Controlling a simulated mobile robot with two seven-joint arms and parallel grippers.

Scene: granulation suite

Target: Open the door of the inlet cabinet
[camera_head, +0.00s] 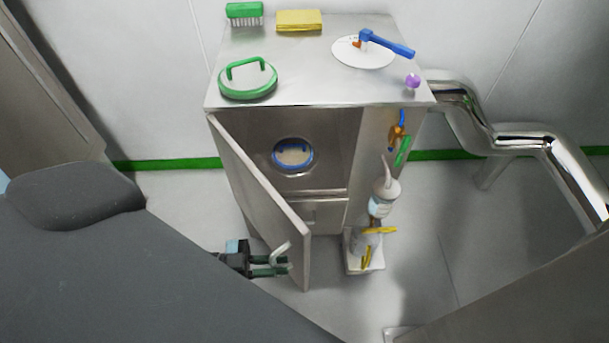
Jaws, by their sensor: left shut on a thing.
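The inlet cabinet (380,150) is a steel box standing against the wall. Its door (262,195) is hinged on the left and stands ajar, swung out toward me. A pale bent door handle (281,255) sits at the door's free edge, low down. My left gripper (284,263) comes in from the left and is shut on this handle. My right gripper is not in view.
On the cabinet top are a green brush (244,12), a yellow sponge (299,20), a green-handled lid (248,80) and a white disc with a blue-handled tool (386,42). Bottles (381,198) hang or stand at the right side. A steel pipe (520,137) runs right. Floor between is clear.

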